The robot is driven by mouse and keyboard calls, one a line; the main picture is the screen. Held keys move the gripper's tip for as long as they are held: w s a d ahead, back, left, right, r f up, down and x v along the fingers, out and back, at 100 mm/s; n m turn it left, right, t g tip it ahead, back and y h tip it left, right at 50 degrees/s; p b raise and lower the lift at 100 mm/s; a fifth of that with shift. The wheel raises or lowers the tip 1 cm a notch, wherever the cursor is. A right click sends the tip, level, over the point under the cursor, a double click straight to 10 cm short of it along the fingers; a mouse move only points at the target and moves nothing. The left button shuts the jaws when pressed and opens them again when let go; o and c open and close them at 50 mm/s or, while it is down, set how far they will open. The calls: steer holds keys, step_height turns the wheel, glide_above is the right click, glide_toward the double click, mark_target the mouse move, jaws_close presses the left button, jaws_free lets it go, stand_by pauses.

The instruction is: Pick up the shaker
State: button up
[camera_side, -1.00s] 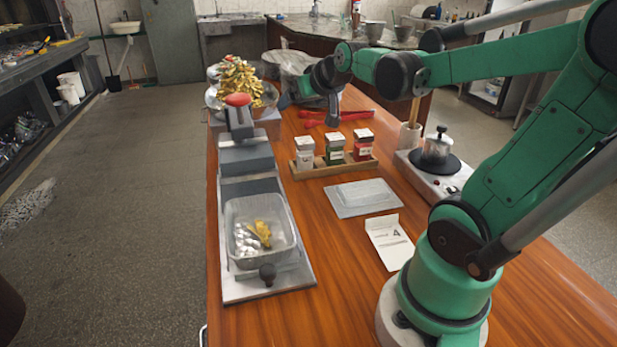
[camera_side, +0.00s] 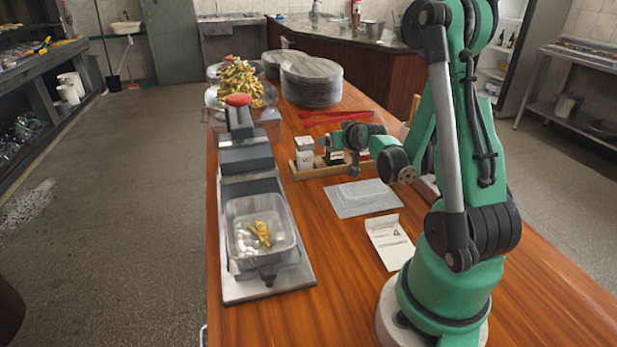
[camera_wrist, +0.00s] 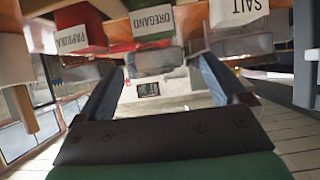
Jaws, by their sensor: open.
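Three shakers stand in a row in a wooden rack (camera_side: 310,174). The white salt shaker (camera_side: 304,154) is at the left end, and the green oregano shaker (camera_side: 334,158) is in the middle, partly covered by my gripper (camera_side: 353,168). The red paprika shaker is mostly hidden behind my wrist there. In the wrist view the shakers appear upside down: paprika (camera_wrist: 80,28) left, oregano (camera_wrist: 152,20) centre, salt (camera_wrist: 240,10) right. My gripper (camera_wrist: 158,72) is open, its fingers either side of the oregano cap's line. I cannot tell whether the cap is between the fingers.
Red tongs (camera_side: 335,117) and stacked round tins (camera_side: 311,80) are behind. Neighbouring shakers stand close.

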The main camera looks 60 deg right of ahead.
steer(key=shift+x, duration=2.75)
steer(key=c, duration=1.1)
